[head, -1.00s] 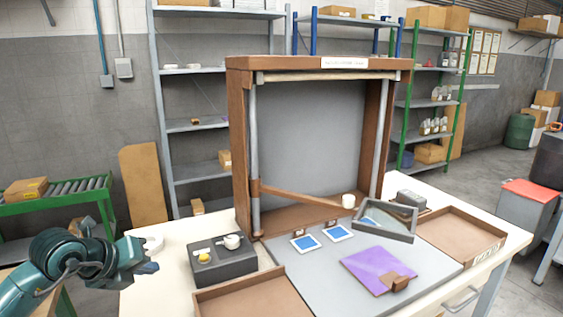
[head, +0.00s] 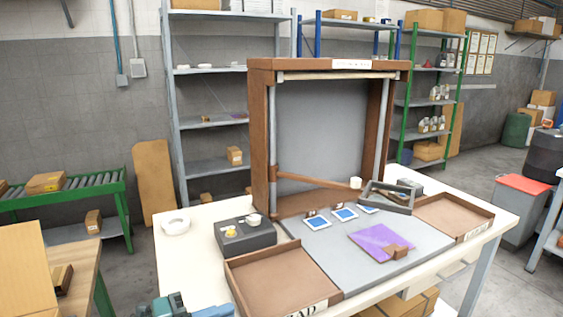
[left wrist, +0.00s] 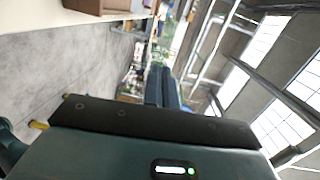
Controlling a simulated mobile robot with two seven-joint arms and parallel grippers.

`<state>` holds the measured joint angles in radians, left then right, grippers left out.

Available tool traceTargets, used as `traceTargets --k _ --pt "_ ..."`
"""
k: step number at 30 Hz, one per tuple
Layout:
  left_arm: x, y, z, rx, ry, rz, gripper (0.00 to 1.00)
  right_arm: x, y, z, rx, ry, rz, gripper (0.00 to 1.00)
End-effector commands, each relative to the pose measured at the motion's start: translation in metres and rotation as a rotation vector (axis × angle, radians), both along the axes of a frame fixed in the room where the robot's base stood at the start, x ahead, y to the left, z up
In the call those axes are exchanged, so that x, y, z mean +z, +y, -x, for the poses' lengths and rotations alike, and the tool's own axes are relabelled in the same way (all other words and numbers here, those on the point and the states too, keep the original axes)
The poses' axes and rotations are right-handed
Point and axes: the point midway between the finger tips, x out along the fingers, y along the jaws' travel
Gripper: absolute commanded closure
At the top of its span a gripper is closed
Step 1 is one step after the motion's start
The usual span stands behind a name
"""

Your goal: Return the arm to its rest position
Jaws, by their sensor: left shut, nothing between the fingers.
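My left gripper (head: 205,311) shows only in part at the bottom edge of the head view, in front of the table's near left side. In the left wrist view its dark fingers (left wrist: 165,92) are together with nothing between them. It is clear of the objects on the table. The purple sheet (head: 372,239) lies on the grey mat, with a small brown block (head: 396,251) on its near edge. My right gripper is not in view.
The white table (head: 180,255) carries an open brown tray (head: 280,281) at front left, a dark box (head: 245,238), a white ring (head: 176,222), a tall brown frame (head: 262,150) and another brown tray (head: 453,215) at right. A wooden bench stands at far left.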

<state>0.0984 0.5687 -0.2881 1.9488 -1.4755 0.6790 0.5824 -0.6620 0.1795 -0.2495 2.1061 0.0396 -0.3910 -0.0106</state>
Motion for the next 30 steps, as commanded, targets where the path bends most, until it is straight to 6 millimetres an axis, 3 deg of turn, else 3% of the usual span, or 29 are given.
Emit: traceTargets --k 2,4,7,12,15,18,23,30 --pt "0.0 -0.006 0.013 0.082 0.085 0.244 1.0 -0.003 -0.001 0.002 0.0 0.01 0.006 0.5" --pt "-0.005 0.0 0.018 0.195 0.177 0.44 1.0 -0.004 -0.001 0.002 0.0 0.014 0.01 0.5" --pt "-0.031 0.018 0.025 0.4 0.354 0.671 1.0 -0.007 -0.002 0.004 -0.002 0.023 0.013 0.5" --pt "-0.117 0.046 0.064 0.786 0.762 0.909 1.0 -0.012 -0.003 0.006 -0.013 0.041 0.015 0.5" --pt "-0.165 0.046 0.101 0.952 1.0 0.962 1.0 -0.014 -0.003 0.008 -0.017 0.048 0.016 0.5" --pt "-0.194 0.041 0.132 1.047 1.173 0.977 1.0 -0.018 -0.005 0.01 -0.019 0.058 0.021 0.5" --pt "-0.213 0.034 0.156 1.105 1.304 0.98 1.0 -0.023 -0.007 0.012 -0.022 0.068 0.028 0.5" --pt "-0.215 0.033 0.158 1.109 1.318 0.98 1.0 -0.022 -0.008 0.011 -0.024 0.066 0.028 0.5"
